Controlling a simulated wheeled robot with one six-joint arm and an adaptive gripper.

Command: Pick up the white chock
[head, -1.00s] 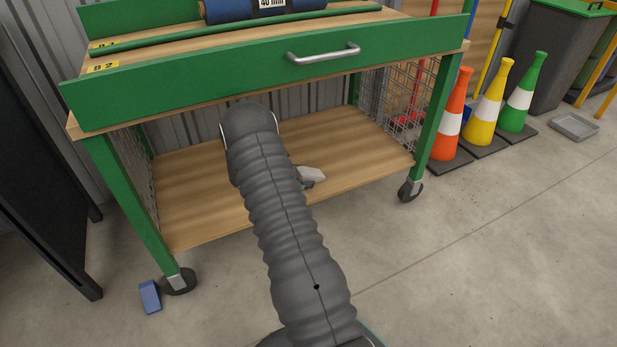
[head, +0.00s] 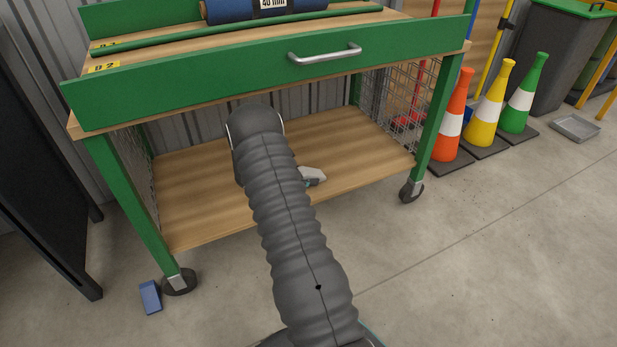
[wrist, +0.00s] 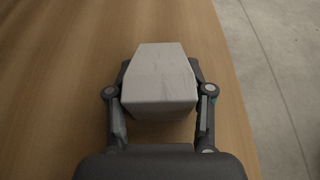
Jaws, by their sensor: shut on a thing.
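The white chock (wrist: 158,78) is a pale wedge-shaped block in the middle of the wrist view. My gripper (wrist: 159,88) has one finger on each side of it and is shut on it. The chock is over the wooden lower shelf (wrist: 50,70) of the green cart; a dark shadow lies at its near side. I cannot tell whether it touches the shelf. In the head view, part of the chock (head: 313,173) shows to the right of my arm, near the shelf's front edge. My arm hides most of the gripper there.
The green cart's drawer front (head: 270,65) and top overhang the shelf. A blue chock (head: 150,297) lies on the floor by the front left caster (head: 179,282). Several cones, including an orange one (head: 452,120), stand to the right. The floor in front is clear.

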